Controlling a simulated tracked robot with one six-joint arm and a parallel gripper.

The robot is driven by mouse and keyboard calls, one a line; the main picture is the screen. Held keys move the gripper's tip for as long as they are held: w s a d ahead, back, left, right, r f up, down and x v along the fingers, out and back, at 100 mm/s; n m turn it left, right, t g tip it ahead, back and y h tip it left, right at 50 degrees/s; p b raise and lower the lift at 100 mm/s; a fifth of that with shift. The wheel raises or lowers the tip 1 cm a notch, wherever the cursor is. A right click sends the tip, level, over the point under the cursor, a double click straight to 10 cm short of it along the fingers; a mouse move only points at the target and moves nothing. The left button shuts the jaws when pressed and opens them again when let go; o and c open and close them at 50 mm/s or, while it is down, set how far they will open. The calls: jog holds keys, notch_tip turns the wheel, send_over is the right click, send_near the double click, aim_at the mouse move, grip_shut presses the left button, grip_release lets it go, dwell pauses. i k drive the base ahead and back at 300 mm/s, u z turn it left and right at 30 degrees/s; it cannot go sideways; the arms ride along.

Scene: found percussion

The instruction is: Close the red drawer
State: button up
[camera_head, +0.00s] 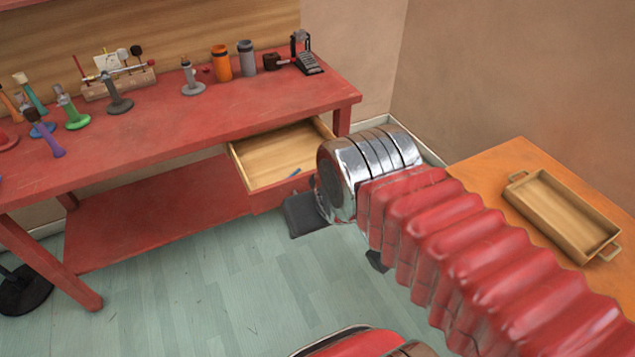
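The red drawer (283,194) is pulled out from under the right part of the red workbench. Its pale wooden inside shows, with a small blue item (295,172) near the front. My gripper (306,214) is just in front of the drawer's right front corner in the picture. A dark finger pad shows left of my chrome wrist, and another dark part shows below the arm. My wrist hides the rest of the gripper and the drawer's right front end. I cannot tell whether the gripper touches the drawer front or how far its fingers are apart.
The red workbench (190,125) carries shakers, an orange cup (221,63), a grey cup (246,58) and a pedal (306,54). An orange table (490,165) with a wooden tray (547,183) stands at right. A black round base (22,292) is at left. The floor in front is clear.

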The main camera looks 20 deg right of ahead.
aim_at(264, 160)
jog(key=z, duration=0.45)
jog(key=i, duration=1)
jog(key=z, duration=1.5)
jog(key=k, duration=0.55)
jog(key=z, duration=0.05)
